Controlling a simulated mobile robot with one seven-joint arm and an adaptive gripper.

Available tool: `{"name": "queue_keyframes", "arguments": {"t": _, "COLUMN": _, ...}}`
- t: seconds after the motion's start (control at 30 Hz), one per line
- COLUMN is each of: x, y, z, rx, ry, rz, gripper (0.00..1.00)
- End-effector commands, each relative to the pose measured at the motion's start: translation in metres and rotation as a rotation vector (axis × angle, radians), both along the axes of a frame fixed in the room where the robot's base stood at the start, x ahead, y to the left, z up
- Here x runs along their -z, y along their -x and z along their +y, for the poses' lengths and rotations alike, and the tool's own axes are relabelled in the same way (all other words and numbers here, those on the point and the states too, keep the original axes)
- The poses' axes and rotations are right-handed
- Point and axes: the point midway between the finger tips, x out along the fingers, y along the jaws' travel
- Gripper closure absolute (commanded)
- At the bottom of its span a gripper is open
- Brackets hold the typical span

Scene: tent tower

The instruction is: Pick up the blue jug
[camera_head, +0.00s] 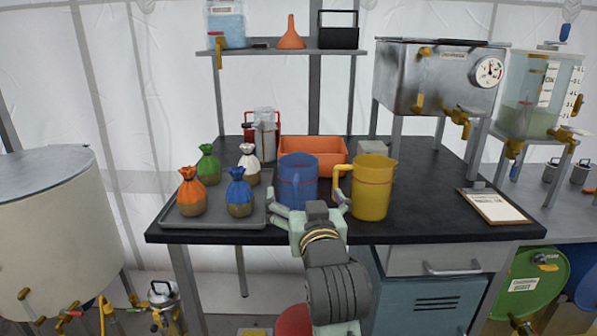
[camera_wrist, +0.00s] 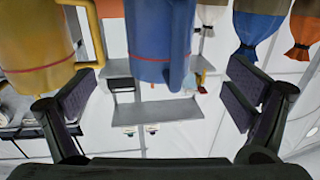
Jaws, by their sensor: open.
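The blue jug (camera_head: 298,172) stands upright on the black worktop, between the tray of sacks and the yellow jug (camera_head: 372,188). It has a red line around it and its handle faces the front. My gripper (camera_head: 313,206) is open and empty just in front of the blue jug, low against its body. The wrist view is upside down; there the blue jug (camera_wrist: 150,40) shows beyond and between my spread fingers (camera_wrist: 158,92), its handle toward the right. No contact is visible. The jug's base is partly hidden behind my gripper in the head view.
The yellow jug's handle points left, close to my gripper's right side. A grey tray (camera_head: 262,212) with several tied sacks lies at left. An orange bin (camera_head: 320,150) sits behind the blue jug. A clipboard (camera_head: 494,206) lies at right; bare worktop lies between it and the yellow jug.

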Motion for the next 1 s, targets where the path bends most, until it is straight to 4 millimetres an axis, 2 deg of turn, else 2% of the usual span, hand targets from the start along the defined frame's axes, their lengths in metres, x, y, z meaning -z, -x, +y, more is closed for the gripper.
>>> {"name": "queue_keyframes", "arguments": {"t": 0.03, "x": -0.006, "y": -0.002, "z": 0.000, "rx": 0.001, "ry": -0.001, "rz": 0.006, "gripper": 0.03}}
{"name": "queue_keyframes", "arguments": {"t": 0.17, "x": -0.004, "y": -0.005, "z": 0.001, "rx": 0.003, "ry": 0.000, "rz": 0.004, "gripper": 0.03}}
{"name": "queue_keyframes", "arguments": {"t": 0.23, "x": 0.000, "y": -0.019, "z": 0.003, "rx": 0.002, "ry": 0.001, "rz": 0.002, "gripper": 0.03}}
{"name": "queue_keyframes", "arguments": {"t": 0.47, "x": 0.000, "y": -0.036, "z": 0.005, "rx": 0.003, "ry": 0.002, "rz": -0.001, "gripper": 0.03}}
{"name": "queue_keyframes", "arguments": {"t": 0.8, "x": 0.001, "y": -0.081, "z": 0.011, "rx": 0.004, "ry": 0.002, "rz": -0.001, "gripper": 0.03}}
{"name": "queue_keyframes", "arguments": {"t": 1.0, "x": 0.002, "y": -0.084, "z": 0.011, "rx": 0.004, "ry": 0.002, "rz": -0.002, "gripper": 0.03}}
